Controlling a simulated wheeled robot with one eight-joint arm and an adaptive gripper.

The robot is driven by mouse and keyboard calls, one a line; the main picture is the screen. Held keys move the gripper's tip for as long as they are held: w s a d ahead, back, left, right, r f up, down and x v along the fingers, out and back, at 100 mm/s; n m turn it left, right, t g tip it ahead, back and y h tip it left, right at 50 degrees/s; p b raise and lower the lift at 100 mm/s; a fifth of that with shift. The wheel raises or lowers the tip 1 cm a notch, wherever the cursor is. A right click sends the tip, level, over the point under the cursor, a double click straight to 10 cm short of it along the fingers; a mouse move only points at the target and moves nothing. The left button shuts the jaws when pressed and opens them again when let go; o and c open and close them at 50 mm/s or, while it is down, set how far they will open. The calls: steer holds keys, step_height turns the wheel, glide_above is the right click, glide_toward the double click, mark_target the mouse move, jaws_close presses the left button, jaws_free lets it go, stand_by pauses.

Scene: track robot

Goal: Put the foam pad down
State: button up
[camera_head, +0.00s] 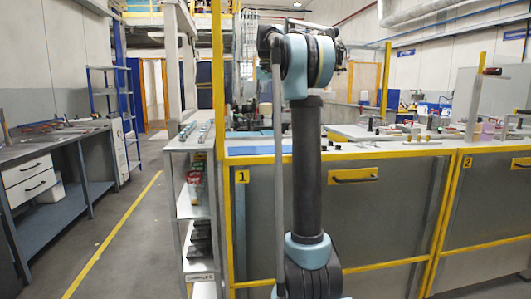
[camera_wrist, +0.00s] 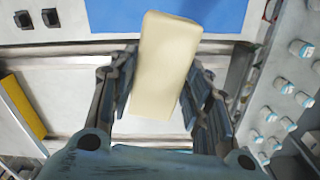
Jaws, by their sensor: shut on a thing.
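The foam pad (camera_wrist: 163,65) is a cream-coloured block in the middle of the wrist view. My gripper (camera_wrist: 160,88) is shut on it, with one finger against each side. The pad's far end overlaps a blue surface in the picture; I cannot tell how high the pad is above what lies below. In the head view my arm stands in front of the workbench, and the pad and the gripper fingers cannot be made out there.
A workbench (camera_head: 400,148) with yellow edges carries a blue mat (camera_head: 258,150) and small parts. A narrow shelf unit (camera_head: 190,142) stands at its left. The wrist view shows several white-capped bottles (camera_wrist: 300,48) at right and two black blocks (camera_wrist: 50,17) at left.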

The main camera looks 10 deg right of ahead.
steer(key=s+f+m, duration=0.3)
steer(key=s+m, duration=0.3)
steer(key=m, duration=0.9)
glide_above(266, 149)
steer(key=shift+f, duration=5.45)
steer(key=shift+f, duration=0.1)
steer(key=o, duration=1)
steer(key=shift+o, duration=0.2)
step_height(266, 149, up, 12)
